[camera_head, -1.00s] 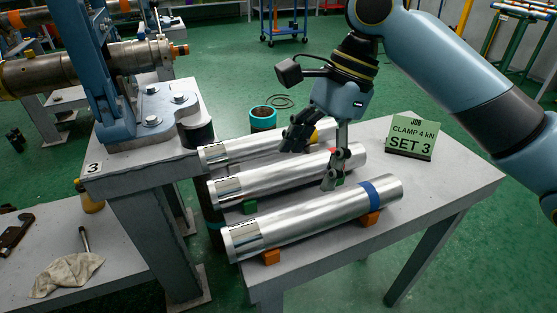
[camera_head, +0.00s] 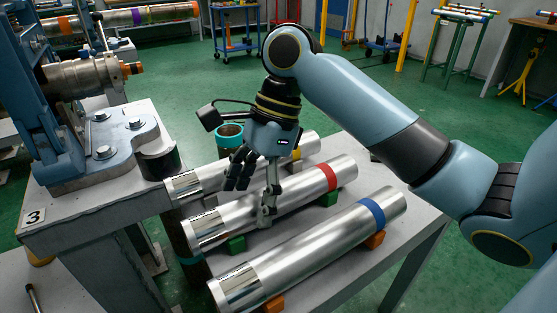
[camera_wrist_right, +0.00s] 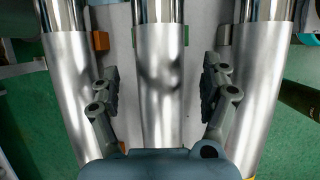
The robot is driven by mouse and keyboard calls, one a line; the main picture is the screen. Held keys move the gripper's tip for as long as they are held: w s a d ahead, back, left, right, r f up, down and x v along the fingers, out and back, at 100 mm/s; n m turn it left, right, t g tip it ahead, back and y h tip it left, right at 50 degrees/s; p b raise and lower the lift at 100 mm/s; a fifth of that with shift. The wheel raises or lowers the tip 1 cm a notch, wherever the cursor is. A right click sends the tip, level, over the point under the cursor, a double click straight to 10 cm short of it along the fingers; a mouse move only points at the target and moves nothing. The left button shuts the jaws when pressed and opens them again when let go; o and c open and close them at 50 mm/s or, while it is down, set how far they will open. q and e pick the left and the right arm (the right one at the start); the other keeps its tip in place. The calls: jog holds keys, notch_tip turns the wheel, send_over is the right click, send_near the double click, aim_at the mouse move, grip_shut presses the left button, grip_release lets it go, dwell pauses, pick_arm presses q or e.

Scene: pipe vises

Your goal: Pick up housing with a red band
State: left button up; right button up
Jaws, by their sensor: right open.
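The housing with the red band (camera_head: 300,193) is a silver cylinder, the middle of three on the table. It rests on green blocks, its red band toward the right end. My right gripper (camera_head: 252,193) is open over its middle, one finger on the far side and one on the near side. In the right wrist view, the same housing (camera_wrist_right: 160,85) runs between the spread fingers of the gripper (camera_wrist_right: 162,80), with a gap on each side. My left gripper is not in view.
A blue-banded housing (camera_head: 310,246) lies nearer on orange blocks, a yellow-banded one (camera_head: 205,180) farther off, both close to the fingers. A bench with a blue vise base (camera_head: 100,150) stands left. A teal-rimmed container (camera_head: 230,132) is behind.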

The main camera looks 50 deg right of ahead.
jog(key=x, duration=0.2)
jog(key=shift+a+f+b, duration=0.1)
jog(key=shift+f+b, duration=0.2)
jog(key=shift+r, duration=0.1)
grip_shut()
